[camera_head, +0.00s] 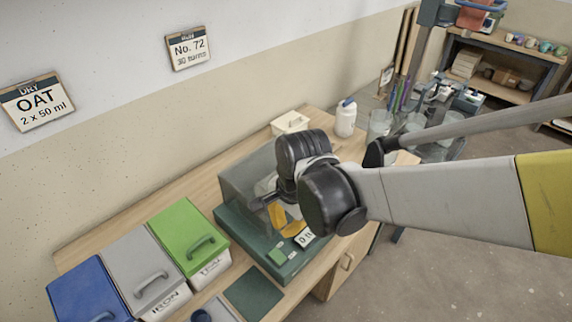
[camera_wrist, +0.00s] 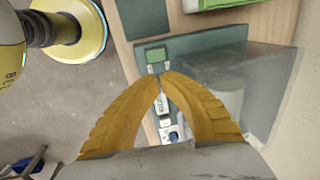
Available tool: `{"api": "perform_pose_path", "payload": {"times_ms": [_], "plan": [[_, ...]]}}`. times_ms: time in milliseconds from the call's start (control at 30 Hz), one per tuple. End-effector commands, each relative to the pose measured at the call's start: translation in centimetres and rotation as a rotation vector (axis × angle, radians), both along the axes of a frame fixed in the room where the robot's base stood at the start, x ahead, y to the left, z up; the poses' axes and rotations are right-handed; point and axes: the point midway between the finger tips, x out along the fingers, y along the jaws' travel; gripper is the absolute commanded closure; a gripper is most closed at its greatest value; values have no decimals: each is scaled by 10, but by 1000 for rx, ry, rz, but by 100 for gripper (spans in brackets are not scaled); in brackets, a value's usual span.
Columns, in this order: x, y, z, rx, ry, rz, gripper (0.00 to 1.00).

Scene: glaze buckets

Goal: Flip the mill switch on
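The mill is a dark green base (camera_head: 237,227) with a grey see-through hood (camera_head: 240,178) on the wooden bench. A small green panel (camera_head: 277,256) and a white plate with dark marks (camera_head: 304,238), perhaps the switch plate, sit on its front. In the wrist view the base (camera_wrist: 205,42) and green panel (camera_wrist: 155,57) show beyond my fingertips. My gripper (camera_head: 289,226) has yellow fingers over the front of the base. In the wrist view the gripper (camera_wrist: 162,77) has its tips together with nothing visible in them. White parts (camera_wrist: 163,104) show between the fingers; the switch's position is unclear.
Blue (camera_head: 88,290), grey (camera_head: 141,269) and green (camera_head: 188,236) lidded bins stand left of the mill. A dark green mat (camera_head: 254,291) lies in front. A white bottle (camera_head: 346,118) and an open white box (camera_head: 290,122) stand behind.

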Motion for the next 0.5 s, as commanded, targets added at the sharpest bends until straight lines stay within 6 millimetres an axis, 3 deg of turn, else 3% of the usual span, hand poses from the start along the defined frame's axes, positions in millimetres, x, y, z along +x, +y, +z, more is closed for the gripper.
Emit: {"api": "perform_pose_path", "payload": {"times_ms": [233, 500], "plan": [[1, 2, -12, -1, 1, 0, 100], [7, 8, -66, -1, 1, 0, 100]]}}
